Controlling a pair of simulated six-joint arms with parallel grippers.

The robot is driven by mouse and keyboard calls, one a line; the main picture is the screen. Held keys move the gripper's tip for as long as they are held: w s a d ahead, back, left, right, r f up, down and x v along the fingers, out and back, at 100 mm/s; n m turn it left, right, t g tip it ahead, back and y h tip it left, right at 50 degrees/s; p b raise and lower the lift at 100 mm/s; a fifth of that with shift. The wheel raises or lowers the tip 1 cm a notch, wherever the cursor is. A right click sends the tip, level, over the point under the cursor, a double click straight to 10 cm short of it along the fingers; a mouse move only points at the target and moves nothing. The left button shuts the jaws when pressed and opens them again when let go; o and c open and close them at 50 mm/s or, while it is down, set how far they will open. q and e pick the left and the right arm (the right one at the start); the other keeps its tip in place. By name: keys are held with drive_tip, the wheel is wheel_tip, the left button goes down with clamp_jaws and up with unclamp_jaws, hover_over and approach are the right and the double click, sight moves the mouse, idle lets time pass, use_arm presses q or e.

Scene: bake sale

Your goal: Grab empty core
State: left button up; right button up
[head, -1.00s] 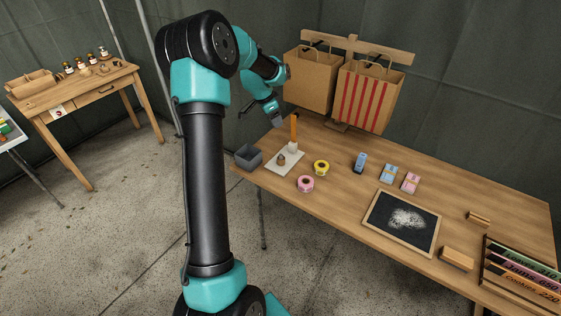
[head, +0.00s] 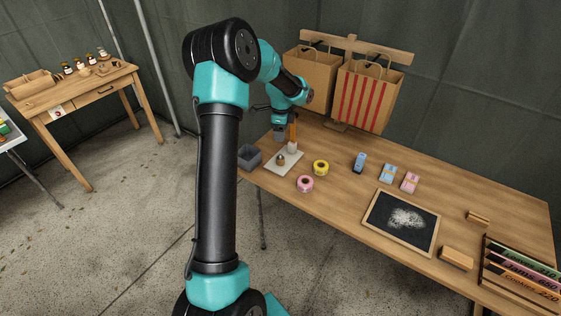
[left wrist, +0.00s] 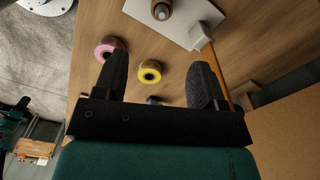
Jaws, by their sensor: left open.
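A small brown core (head: 281,159) stands on a white base plate (head: 273,167) at the table's left end. In the left wrist view the core (left wrist: 161,11) is at the top edge, partly cut off, beyond my fingers. An orange upright post (head: 293,131) rises from a pale block beside it. My left gripper (head: 279,136) is above the table, behind the plate in the head view. In the left wrist view its two fingers (left wrist: 158,75) are apart with nothing held between them. My right gripper is not in view.
A yellow tape roll (head: 321,168) and a pink tape roll (head: 305,184) lie right of the plate. A grey bin (head: 249,157) stands at the table's left edge. Paper bags (head: 366,98) hang behind. The table front holds a chalkboard (head: 402,222).

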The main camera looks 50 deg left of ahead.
sight(282, 158)
use_arm(q)
wheel_tip(282, 158, down, 9)
drive_tip(key=shift+f, duration=0.2)
drive_tip(key=shift+f, duration=0.1)
wheel_tip(282, 158, down, 5)
drive_tip(key=shift+w, duration=0.15)
idle(0.6)
drive_tip(key=shift+c, duration=0.5)
drive_tip(key=c, duration=0.9)
